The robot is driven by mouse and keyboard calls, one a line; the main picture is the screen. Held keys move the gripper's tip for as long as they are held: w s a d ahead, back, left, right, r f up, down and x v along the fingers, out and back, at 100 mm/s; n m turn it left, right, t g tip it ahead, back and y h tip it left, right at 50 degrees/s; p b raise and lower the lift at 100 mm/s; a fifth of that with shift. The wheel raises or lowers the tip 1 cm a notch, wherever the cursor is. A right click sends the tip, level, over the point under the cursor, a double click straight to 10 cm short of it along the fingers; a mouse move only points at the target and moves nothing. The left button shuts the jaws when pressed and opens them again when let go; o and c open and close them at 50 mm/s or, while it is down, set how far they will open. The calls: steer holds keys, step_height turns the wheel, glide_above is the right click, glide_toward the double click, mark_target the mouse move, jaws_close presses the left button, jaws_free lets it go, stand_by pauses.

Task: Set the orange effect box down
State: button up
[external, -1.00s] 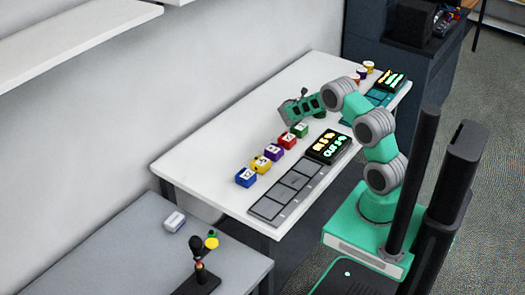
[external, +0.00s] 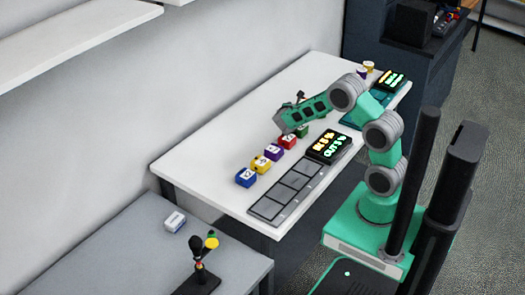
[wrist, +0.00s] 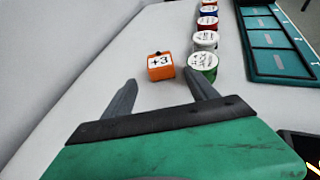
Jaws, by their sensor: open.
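The small orange box (wrist: 160,70), with a white face marked "+3", sits upright on the pale table in the wrist view. It is just beyond my gripper's fingertips, roughly between their lines. My gripper (wrist: 160,80) is open, and its two dark fingers are spread with nothing held between them. In the external view, my gripper (external: 281,124) is low over the table behind the red and green boxes. I cannot make out the orange box there.
Blue (external: 246,177), yellow (external: 261,165), purple, red and green boxes form a row beside the grey slotted tray (external: 265,208) and lit display (external: 328,147). In the wrist view, round pots (wrist: 203,62) line up beside a teal tray (wrist: 275,45). Table left of the orange box is clear.

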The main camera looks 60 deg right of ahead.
steer(key=shift+o, duration=0.9)
steer(key=shift+r, duration=0.1)
